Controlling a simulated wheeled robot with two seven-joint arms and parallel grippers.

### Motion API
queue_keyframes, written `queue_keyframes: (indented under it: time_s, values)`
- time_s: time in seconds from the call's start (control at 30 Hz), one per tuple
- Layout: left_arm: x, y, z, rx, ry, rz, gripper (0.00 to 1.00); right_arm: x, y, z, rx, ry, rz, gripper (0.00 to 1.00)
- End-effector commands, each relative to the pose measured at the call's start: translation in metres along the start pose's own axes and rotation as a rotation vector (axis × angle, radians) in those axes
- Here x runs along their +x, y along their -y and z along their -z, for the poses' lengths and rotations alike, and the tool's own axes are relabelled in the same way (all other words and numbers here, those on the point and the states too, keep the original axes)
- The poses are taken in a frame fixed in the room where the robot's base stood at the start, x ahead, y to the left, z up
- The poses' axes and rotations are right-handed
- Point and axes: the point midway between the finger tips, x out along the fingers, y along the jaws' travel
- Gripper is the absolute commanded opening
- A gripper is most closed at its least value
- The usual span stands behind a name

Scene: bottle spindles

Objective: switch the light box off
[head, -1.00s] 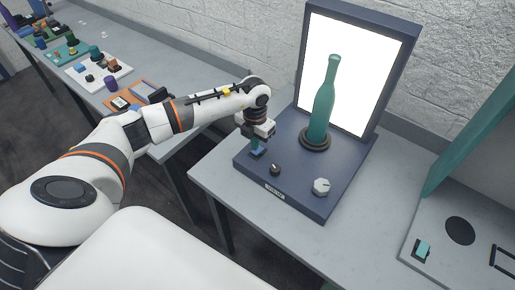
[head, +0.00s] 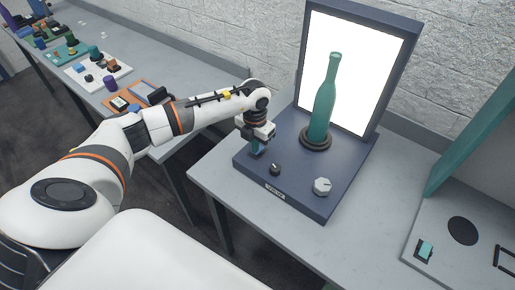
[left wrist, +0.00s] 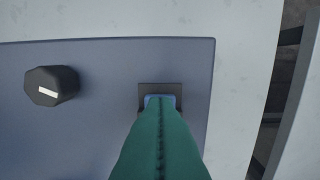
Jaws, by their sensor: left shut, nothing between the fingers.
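The light box (head: 250,165) is a dark blue base with an upright frame, and its white panel (head: 345,70) is lit. A blue rocker switch in a black plate (left wrist: 145,88) sits near the corner of the base. My left gripper (head: 258,149) is shut and empty, pointing down at the switch. In the left wrist view its green fingers (left wrist: 160,105) cover most of the rocker, and a little blue shows at their tips. I cannot tell whether they touch it. My right gripper is not in view.
A green bottle (head: 323,100) stands on a dark round spindle on the base. A black knob (head: 275,169) and a white knob (head: 322,187) are beside the switch. Another panel with a teal switch (head: 424,250) is at right. Several small objects lie on the left bench.

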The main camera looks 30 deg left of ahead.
Motion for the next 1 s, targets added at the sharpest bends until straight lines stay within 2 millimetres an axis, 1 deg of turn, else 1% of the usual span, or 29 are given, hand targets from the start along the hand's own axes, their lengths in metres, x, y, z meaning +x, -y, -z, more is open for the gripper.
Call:
queue_keyframes:
  time_s: [0.27,0.43,1.0]
  values:
    - [0.005,0.000,0.000,0.000,0.000,0.000,0.00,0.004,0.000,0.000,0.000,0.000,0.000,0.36]
    - [0.001,0.000,0.000,0.000,-0.001,0.000,0.00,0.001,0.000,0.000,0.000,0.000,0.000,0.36]
    - [-0.044,0.000,0.000,-0.001,-0.001,0.001,0.00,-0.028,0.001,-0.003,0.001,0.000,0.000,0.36]
